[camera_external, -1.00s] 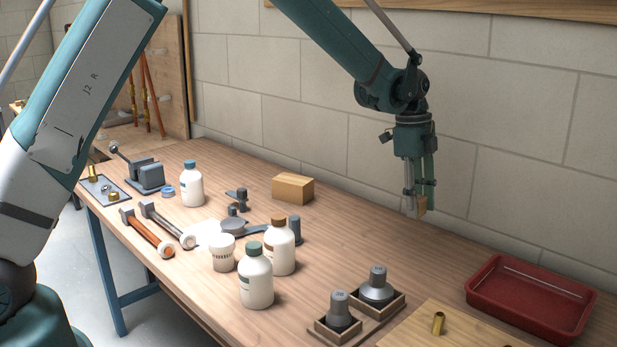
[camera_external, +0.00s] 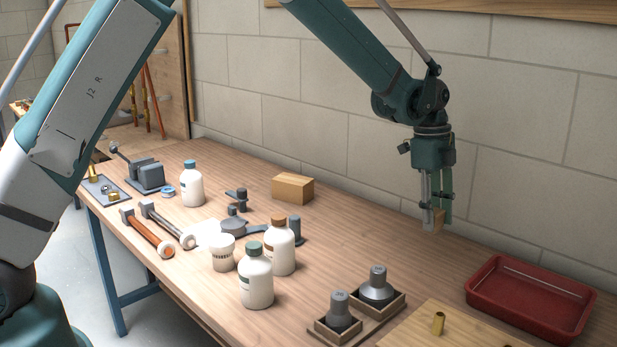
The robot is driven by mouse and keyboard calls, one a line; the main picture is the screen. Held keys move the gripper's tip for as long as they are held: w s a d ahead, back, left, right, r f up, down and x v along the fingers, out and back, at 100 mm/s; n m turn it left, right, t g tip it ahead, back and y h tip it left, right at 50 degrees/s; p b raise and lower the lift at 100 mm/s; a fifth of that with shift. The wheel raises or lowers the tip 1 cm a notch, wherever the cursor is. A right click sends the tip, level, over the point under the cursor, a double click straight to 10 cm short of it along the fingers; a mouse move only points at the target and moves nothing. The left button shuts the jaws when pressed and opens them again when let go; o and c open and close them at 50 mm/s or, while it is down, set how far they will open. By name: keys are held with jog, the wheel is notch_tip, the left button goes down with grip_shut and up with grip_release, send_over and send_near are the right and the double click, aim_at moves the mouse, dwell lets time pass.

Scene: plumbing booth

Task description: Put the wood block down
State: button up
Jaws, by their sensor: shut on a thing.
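My gripper (camera_external: 434,222) points down over the right part of the bench, near the back wall. A larger tan wood block (camera_external: 293,188) rests on the bench to the left, apart from my gripper.
A red tray (camera_external: 530,298) lies to the right of my gripper. Weights in wooden holders (camera_external: 360,305) and a light board (camera_external: 450,325) are in front. White bottles (camera_external: 257,278) and hammers (camera_external: 150,235) stand or lie to the left. Bench around the gripper is clear.

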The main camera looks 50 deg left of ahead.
send_over(430, 259)
jog(key=shift+w+a+f, duration=0.1)
jog(key=shift+a+f, duration=0.05)
jog(key=shift+f, duration=1)
jog(key=shift+a+f, duration=0.1)
jog(key=shift+f, duration=1.05)
jog(key=shift+f, duration=1.9)
jog(key=shift+f+b, duration=0.2)
jog(key=shift+b, duration=0.15)
jog(key=o, duration=0.9)
jog(key=shift+r, duration=0.2)
jog(key=r, duration=0.4)
jog(key=a+r, duration=0.1)
jog(key=r, duration=0.3)
jog(key=r+p, duration=0.1)
jog(key=r, duration=0.3)
jog(key=shift+a, duration=0.4)
